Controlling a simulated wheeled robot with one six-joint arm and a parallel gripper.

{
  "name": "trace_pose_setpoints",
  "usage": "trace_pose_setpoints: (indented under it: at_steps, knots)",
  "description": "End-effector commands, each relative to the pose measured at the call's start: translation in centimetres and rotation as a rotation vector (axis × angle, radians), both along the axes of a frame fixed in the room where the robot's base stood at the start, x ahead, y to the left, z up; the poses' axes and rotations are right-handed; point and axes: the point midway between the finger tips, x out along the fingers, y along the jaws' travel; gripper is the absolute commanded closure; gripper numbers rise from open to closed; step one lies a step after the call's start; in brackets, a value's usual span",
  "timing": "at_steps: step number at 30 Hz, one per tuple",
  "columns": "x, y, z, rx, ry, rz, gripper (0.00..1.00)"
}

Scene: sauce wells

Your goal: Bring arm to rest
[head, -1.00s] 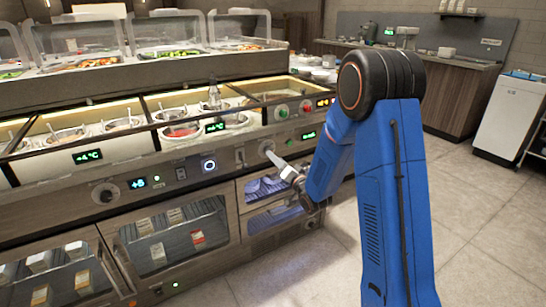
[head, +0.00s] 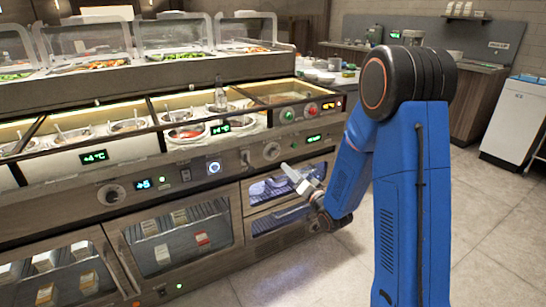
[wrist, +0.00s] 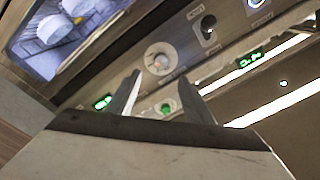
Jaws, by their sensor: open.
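My gripper (head: 293,178) is in front of the counter's lower front panel, near the open-looking lit compartment at right, in the head view. In the wrist view my gripper (wrist: 160,95) shows two separated fingers with nothing between them. Behind the fingers is the control panel with a round knob (wrist: 158,60) and a green button (wrist: 168,106). The fingers appear apart from the panel. My blue arm is bent, with its elbow high at the right of the head view.
Open floor (head: 490,220) lies to the right. A white cabinet (head: 514,118) stands at the back right.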

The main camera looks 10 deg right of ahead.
Motion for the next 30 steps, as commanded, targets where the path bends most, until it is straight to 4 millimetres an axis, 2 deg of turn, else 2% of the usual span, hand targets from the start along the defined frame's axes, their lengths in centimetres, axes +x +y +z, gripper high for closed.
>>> trace_pose_setpoints:
  at_steps: [8,14,23,30]
  knots:
    - [-1.1,-0.9,2.4,-0.162,0.101,-0.065,0.53]
    - [-3.2,-2.1,3.9,-0.297,0.210,-0.115,0.53]
    - [-8.4,-3.8,5.9,-0.467,0.384,-0.160,0.53]
    - [-14.1,-4.8,7.2,-0.580,0.530,-0.163,0.53]
